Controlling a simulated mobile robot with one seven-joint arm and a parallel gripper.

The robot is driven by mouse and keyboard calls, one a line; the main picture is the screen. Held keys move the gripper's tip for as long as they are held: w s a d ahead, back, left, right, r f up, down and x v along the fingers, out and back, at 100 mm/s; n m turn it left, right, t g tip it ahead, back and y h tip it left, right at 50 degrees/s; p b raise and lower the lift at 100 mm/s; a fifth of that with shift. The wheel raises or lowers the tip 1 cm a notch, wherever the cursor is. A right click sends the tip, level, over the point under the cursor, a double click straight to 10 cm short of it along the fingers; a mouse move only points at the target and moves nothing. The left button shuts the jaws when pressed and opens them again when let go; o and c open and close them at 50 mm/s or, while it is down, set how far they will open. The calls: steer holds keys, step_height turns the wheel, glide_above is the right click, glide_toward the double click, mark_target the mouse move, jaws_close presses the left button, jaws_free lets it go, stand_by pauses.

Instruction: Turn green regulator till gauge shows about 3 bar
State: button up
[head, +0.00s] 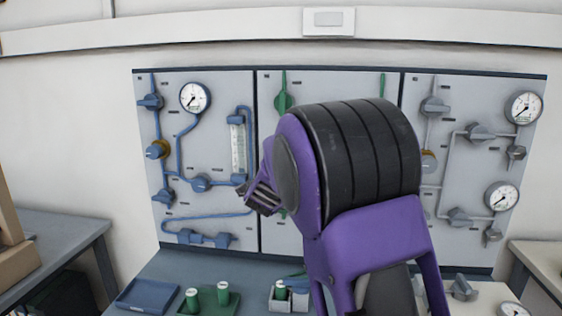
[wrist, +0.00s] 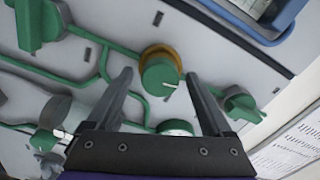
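The green regulator (wrist: 160,74), a round knob with a white mark and a brass-coloured collar, is on the panel in the wrist view. My gripper (wrist: 158,77) is open, with one finger on each side of the knob in the picture; I cannot tell how far the tips are from it. In the head view my gripper (head: 262,196) is in front of the middle panel (head: 268,165), and my arm hides the regulator. No readable green-line gauge shows; a pale round face (wrist: 175,127) is partly hidden behind my gripper.
Green valve handles (wrist: 240,102) and pipes surround the regulator. A blue panel (head: 205,130) with a gauge (head: 194,97) is at left, a grey panel with gauges (head: 523,107) at right.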

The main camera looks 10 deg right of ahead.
steer(key=v, duration=1.7)
steer(key=shift+s, duration=0.2)
steer(key=shift+w+r, duration=0.1)
stand_by(0.8)
